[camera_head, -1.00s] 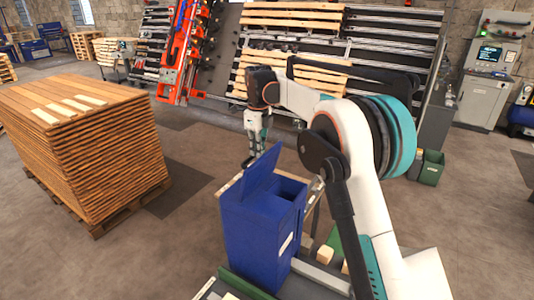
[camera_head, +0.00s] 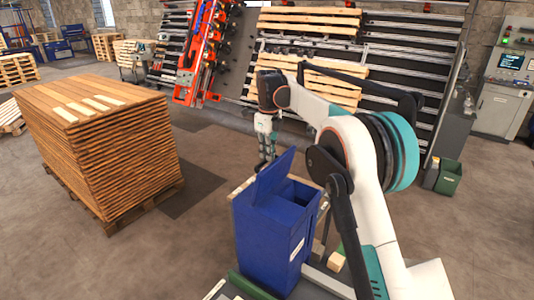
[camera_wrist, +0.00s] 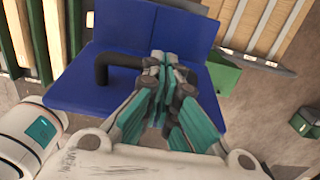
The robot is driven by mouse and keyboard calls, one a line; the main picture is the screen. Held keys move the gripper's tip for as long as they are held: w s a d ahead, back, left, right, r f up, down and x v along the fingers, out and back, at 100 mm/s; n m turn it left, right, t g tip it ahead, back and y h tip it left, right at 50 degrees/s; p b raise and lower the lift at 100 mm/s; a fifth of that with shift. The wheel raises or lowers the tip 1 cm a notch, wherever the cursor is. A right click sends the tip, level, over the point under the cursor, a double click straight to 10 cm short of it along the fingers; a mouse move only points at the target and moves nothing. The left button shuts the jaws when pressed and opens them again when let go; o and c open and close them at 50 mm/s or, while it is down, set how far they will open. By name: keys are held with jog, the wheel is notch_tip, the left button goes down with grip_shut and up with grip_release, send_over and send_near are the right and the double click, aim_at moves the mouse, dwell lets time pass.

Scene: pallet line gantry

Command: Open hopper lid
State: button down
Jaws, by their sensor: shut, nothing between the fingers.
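The blue hopper (camera_head: 268,245) stands in front of me in the head view. Its lid (camera_head: 273,178) is raised and tilted up, with part of the opening showing to its right. My gripper (camera_head: 266,163) hangs just behind the lid, its tips partly hidden by it. In the wrist view my gripper (camera_wrist: 165,62) is shut and empty, over the blue lid (camera_wrist: 135,30). A dark bar handle (camera_wrist: 115,72) on the blue surface lies to the left of the fingers. I cannot tell whether the fingers touch the lid.
A pallet of stacked boards (camera_head: 105,150) stands at the left, with open floor between it and the hopper. A pallet rack (camera_head: 350,60) is behind my arm. A green bin (camera_head: 449,178) and a control cabinet (camera_head: 497,95) are at the right.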

notch_tip(320, 180, up, 11)
jog(key=s+d+f+n+t+b, duration=0.2)
jog(key=s+d+f+n+b, duration=0.2)
jog(key=s+d+n+b, duration=0.5)
jog(key=s+d+f+n+t+b, duration=0.25)
jog(key=s+d+n+b, duration=0.35)
jog(key=s, duration=0.6)
jog(key=s+d+f+n+b, duration=0.2)
jog(key=s+f+n+b, duration=0.1)
jog(key=s+f, duration=0.5)
jog(key=s+d+f+n+t+b, duration=0.1)
jog(key=s+f+b, duration=0.5)
jog(key=f, duration=0.6)
jog(key=s+d+f+n+t+b, duration=0.1)
jog(key=s+d+f+n+b, duration=0.2)
jog(key=s+f, duration=0.7)
jog(key=n+b, duration=0.1)
jog(key=n, duration=0.1)
jog(key=shift+d+n+b, duration=0.3)
jog(key=shift+n+b, duration=0.05)
jog(key=shift+n, duration=0.05)
jog(key=shift+f+t, duration=0.1)
jog(key=shift+t, duration=0.15)
